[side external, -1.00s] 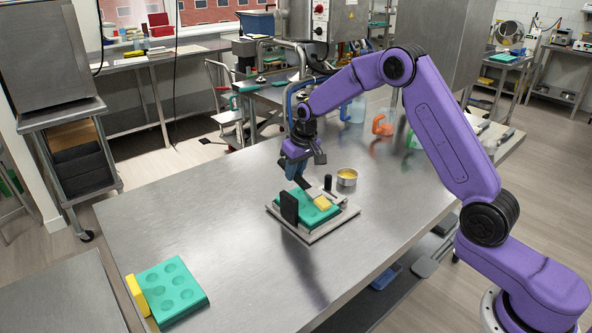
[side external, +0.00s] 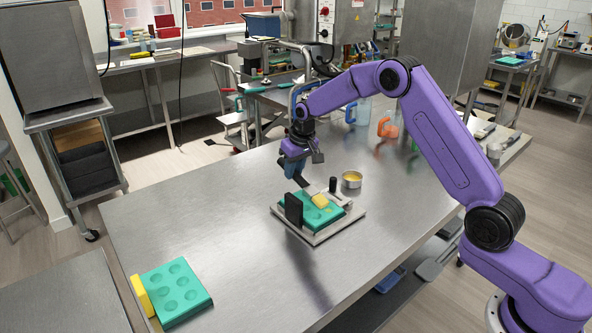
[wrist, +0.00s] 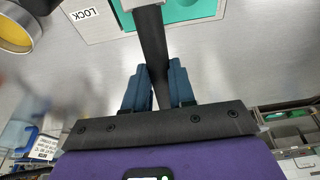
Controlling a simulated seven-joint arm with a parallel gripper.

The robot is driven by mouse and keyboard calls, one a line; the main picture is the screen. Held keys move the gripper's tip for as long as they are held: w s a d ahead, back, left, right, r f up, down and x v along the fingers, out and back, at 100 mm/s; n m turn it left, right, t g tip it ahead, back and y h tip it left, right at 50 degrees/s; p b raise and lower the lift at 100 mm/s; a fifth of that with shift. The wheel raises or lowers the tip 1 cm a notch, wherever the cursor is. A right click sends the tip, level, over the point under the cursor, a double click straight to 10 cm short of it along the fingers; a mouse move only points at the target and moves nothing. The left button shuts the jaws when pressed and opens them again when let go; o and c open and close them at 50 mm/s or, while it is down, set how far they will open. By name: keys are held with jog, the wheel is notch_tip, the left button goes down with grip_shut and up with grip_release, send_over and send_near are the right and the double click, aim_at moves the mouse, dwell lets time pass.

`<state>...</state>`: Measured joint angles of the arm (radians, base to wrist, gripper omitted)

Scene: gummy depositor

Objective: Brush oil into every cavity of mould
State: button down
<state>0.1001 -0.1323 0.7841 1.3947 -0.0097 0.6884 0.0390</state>
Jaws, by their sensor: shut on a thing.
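My gripper (side external: 297,174) is shut on a brush with a dark handle (wrist: 153,45), which runs between the blue fingers in the wrist view. The brush's yellow head (side external: 320,201) is low over the green mould (side external: 299,217), at its far right part; I cannot tell whether it touches. The mould lies in a metal fixture (side external: 318,238), and its edge shows in the wrist view (wrist: 200,12). The brush head and a black upright block hide many cavities. Oil in them cannot be made out. A metal cup (side external: 351,180) with yellow liquid stands just behind the fixture.
The black block (side external: 294,209) and a black knob (side external: 333,184) rise from the fixture. A second green mould (side external: 174,290) with a yellow strip (side external: 142,295) lies at the table's near left. Jugs (side external: 386,128) stand farther back. The table's left middle is clear.

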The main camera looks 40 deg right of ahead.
aim_at(283, 160)
jog(key=shift+w, duration=0.35)
jog(key=shift+w+f, duration=0.1)
jog(key=shift+w, duration=0.4)
jog(key=shift+w, duration=0.65)
jog(key=shift+w, duration=1.05)
jog(key=shift+w, duration=0.15)
jog(key=shift+w, duration=1.05)
